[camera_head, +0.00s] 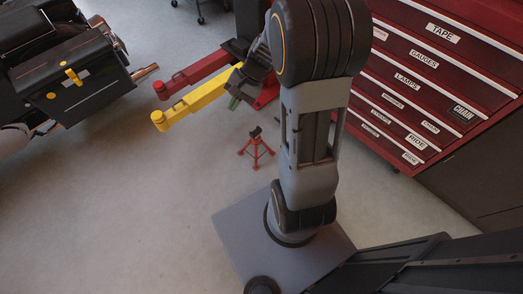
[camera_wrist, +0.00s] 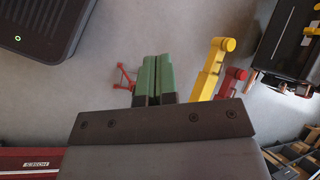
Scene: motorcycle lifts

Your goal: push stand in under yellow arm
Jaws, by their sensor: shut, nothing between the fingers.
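The stand (camera_head: 256,150) is a small red tripod with a dark top, upright on the floor to the right of the yellow arm (camera_head: 190,106) and clear of it. In the wrist view the stand (camera_wrist: 125,78) shows just left of my green fingers, partly hidden by them. The yellow arm (camera_wrist: 210,70) is on the other side of the fingers there. My gripper (camera_wrist: 156,58) has its two green fingers together with nothing between them. In the head view my gripper (camera_head: 234,102) is partly hidden, close by the yellow arm. I cannot tell whether the fingers touch the stand.
A red arm (camera_head: 195,73) runs beside the yellow arm. A red drawer cabinet (camera_head: 425,75) stands at the right. A motorcycle with a black case (camera_head: 70,80) is at the left. The floor (camera_head: 130,190) in front is open.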

